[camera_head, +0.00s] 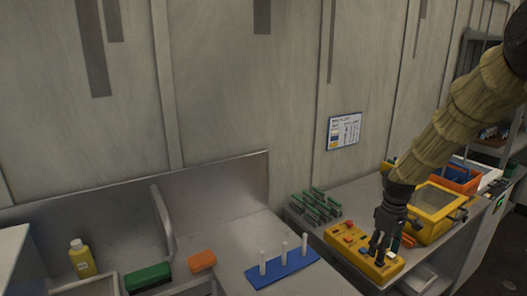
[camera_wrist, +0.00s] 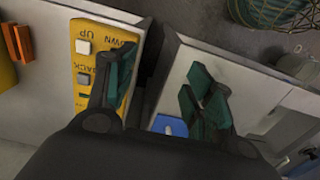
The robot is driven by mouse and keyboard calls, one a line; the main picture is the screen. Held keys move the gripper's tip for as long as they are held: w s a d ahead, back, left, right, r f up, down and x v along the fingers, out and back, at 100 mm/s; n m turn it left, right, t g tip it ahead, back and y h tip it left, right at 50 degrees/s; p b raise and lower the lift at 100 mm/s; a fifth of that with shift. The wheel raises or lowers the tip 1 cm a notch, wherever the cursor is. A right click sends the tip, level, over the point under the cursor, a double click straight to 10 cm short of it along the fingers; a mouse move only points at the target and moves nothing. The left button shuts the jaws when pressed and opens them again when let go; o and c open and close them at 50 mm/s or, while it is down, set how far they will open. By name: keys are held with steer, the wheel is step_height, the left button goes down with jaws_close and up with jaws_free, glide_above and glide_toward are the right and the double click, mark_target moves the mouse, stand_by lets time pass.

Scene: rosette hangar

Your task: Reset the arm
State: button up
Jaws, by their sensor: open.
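My arm reaches in from the right in the camera_head view. My gripper (camera_head: 380,257) points down in front of the yellow control box (camera_head: 352,247) on the right bench and hides part of it. In the camera_wrist view my gripper (camera_wrist: 162,82) has its teal-padded fingers spread apart, with nothing between them.
A yellow lidded case (camera_head: 432,203) and an orange bin (camera_head: 462,177) stand right of my gripper. Several green-topped pieces (camera_head: 315,206) lie to the left. A blue base with white pegs (camera_head: 282,268), a green box (camera_head: 147,277), an orange block (camera_head: 202,260) and a yellow bottle (camera_head: 83,262) stand further left.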

steer(key=s+a+f+m, duration=0.2)
steer(key=s+a+f, duration=0.3)
steer(key=s+f, duration=0.65)
steer(key=s+a+f+m, duration=0.1)
steer(key=s+a+f, duration=0.3)
steer(key=s+f, duration=0.75)
steer(key=s+a+f+m+b, duration=0.1)
steer(key=s+a+f, duration=0.1)
steer(key=s+f, duration=0.5)
steer(key=s+a+f+m+b, duration=0.1)
steer(key=s+f, duration=0.6)
steer(key=s, duration=0.8)
steer(key=shift+s+a+f+m, duration=0.2)
steer(key=shift+s+a+m, duration=0.15)
steer(key=shift+a+m, duration=0.5)
